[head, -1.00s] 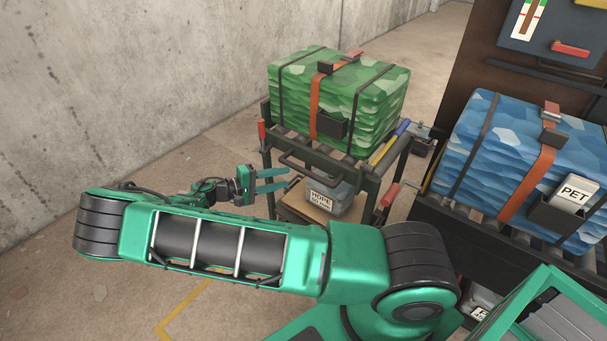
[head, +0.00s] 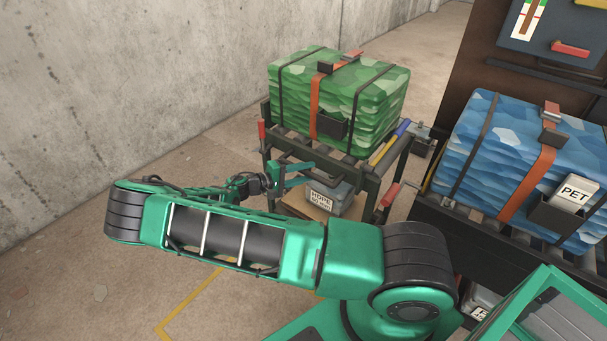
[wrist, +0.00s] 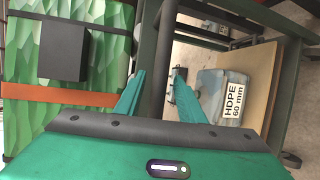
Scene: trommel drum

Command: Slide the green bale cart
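The green bale (head: 335,95) sits strapped on top of a dark-framed cart (head: 388,180) by the concrete wall. A dark handle bar runs along the cart's near side; in the wrist view the bar (wrist: 163,60) runs up the picture. My gripper (head: 306,173) is at this near side, below the bale. In the wrist view, its two green fingers (wrist: 155,88) stand apart, with the bar appearing between them. I cannot tell whether either finger touches it. In the head view the fingers partly hide the handle.
A grey box labelled HDPE (head: 328,197) lies on the cart's lower shelf. To the right, a blue bale (head: 500,155) with a PET tag rests on a roller bench. The concrete wall (head: 130,80) bounds the left. Bare floor lies at lower left, with a yellow line (head: 190,305).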

